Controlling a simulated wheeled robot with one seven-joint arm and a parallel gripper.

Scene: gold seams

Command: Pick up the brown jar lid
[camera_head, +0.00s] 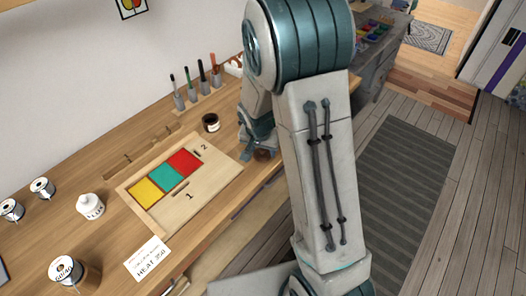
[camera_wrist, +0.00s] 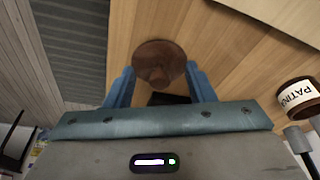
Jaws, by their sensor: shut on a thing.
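The brown jar lid (camera_wrist: 159,55) is a round disc with a knob at its middle. In the wrist view it sits between the two blue fingers of my gripper (camera_wrist: 160,72), which is shut on it. In the head view my gripper (camera_head: 259,153) is at the front edge of the wooden workbench, right of the board, and the lid (camera_head: 264,155) shows as a small brown shape there, partly hidden by the gripper. I cannot tell whether the lid touches the bench top.
A dark jar (camera_head: 211,123) stands left of my gripper; its PATINA label shows in the wrist view (camera_wrist: 300,97). A board (camera_head: 205,193) with yellow, green and red squares lies on the workbench (camera_head: 105,215). Several upright tools (camera_head: 197,90) stand behind. A striped mat (camera_head: 400,190) covers the floor.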

